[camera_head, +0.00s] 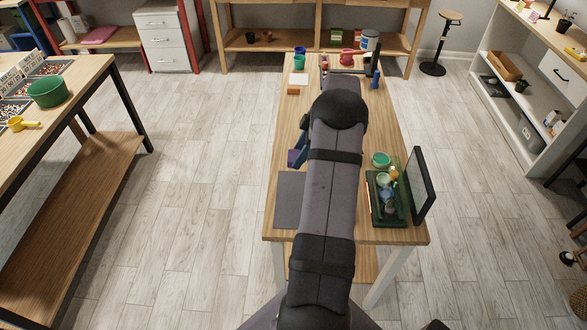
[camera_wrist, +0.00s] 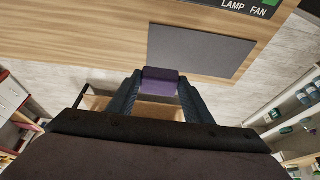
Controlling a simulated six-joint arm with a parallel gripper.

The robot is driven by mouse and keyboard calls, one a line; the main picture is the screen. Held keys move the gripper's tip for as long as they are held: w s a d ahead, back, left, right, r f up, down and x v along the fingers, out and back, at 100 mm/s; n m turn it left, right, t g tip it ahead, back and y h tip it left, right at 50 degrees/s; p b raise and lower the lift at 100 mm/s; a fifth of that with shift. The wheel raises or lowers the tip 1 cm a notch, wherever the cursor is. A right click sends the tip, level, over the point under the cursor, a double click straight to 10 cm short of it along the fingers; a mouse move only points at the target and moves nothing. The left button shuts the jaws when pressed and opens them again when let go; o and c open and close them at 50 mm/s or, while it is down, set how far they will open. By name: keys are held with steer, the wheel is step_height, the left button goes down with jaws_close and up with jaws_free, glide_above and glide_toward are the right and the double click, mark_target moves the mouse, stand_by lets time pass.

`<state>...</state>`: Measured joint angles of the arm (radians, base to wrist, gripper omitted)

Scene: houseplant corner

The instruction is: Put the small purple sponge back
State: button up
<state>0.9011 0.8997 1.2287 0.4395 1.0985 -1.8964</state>
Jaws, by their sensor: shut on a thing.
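The small purple sponge (camera_wrist: 160,82) is held between the two dark blue fingers of my gripper (camera_wrist: 158,92) in the wrist view. The gripper is shut on it, with a finger at each side. The wrist view shows a flat dark grey mat (camera_wrist: 203,52) on the wooden table beyond the sponge. In the head view, my gripper (camera_head: 297,156) is partly hidden by my own arm, above the table's left side and behind the grey mat (camera_head: 288,205). The sponge is hard to make out there.
A dark green tray (camera_head: 375,217) with small items stands at the table's right, beside an upright black panel (camera_head: 424,186). A dark panel lettered LAMP FAN (camera_wrist: 243,6) shows in the wrist view.

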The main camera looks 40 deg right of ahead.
steer(key=w+d+r+m+h+b, duration=0.1)
steer(key=w+d+m+b, duration=0.1)
steer(key=w+d+m, duration=0.1)
steer(key=w+d+m+t+h+b, duration=0.1)
steer(key=w+d+m+h+b, duration=0.1)
steer(key=w, duration=0.6)
steer(key=shift+w+d+r+m+b, duration=0.4)
steer(key=shift+d+m, duration=0.75)
steer(key=shift+m, duration=0.75)
steer(key=shift+s+f+p, duration=0.15)
steer(key=shift+f+p, duration=0.65)
steer(key=shift+f, duration=4.2)
steer(key=shift+f, duration=0.2)
steer(key=o, duration=1.1)
steer(key=shift+r, duration=0.15)
